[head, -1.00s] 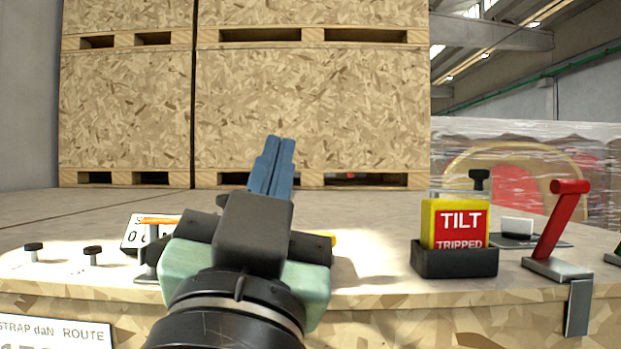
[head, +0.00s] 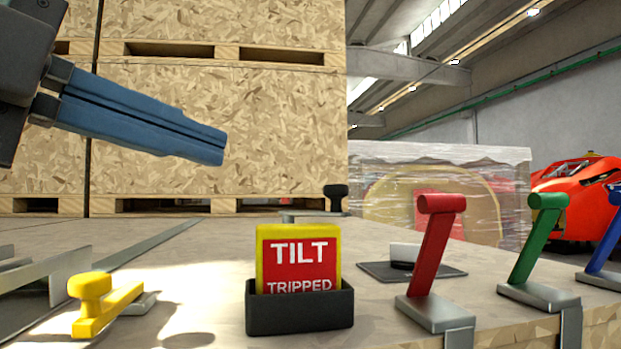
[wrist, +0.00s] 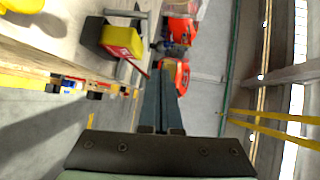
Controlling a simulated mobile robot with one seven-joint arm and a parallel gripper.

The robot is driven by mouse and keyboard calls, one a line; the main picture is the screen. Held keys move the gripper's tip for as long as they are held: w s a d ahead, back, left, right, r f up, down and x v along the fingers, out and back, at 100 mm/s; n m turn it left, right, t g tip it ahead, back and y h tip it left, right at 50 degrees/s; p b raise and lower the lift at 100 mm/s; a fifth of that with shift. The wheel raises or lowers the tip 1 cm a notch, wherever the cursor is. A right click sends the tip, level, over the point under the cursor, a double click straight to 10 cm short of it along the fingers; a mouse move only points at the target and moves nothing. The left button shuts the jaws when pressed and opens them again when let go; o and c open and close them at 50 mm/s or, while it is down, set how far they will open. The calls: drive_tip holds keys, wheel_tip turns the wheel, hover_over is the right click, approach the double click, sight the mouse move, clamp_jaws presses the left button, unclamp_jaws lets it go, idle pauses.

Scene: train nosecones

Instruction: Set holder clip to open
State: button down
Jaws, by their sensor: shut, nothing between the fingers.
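A yellow-and-red block reading "TILT TRIPPED" (head: 299,257) sits upright in a black holder (head: 300,312) on the bench top. It also shows in the wrist view as a yellow-and-red block (wrist: 122,40). Behind it stands a black knob on a post (head: 336,192) with a flat grey metal piece at its foot. I cannot tell for sure which part is the holder clip. My gripper (head: 222,152) comes in from the upper left, above and left of the block, apart from everything. Its blue fingers are together and empty; they also show in the wrist view (wrist: 160,75).
To the block's right stand a red lever (head: 434,252), a green lever (head: 537,240) and a blue lever (head: 608,250) along the bench edge. A yellow handle (head: 104,300) lies at the left. Wooden crates (head: 220,110) and a wrapped load (head: 440,190) stand behind.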

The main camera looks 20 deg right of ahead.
sight(330, 187)
drive_tip(key=p+x, duration=0.5)
drive_tip(key=x, duration=0.7)
drive_tip(key=shift+d, duration=0.15)
drive_tip(key=shift+f, duration=0.1)
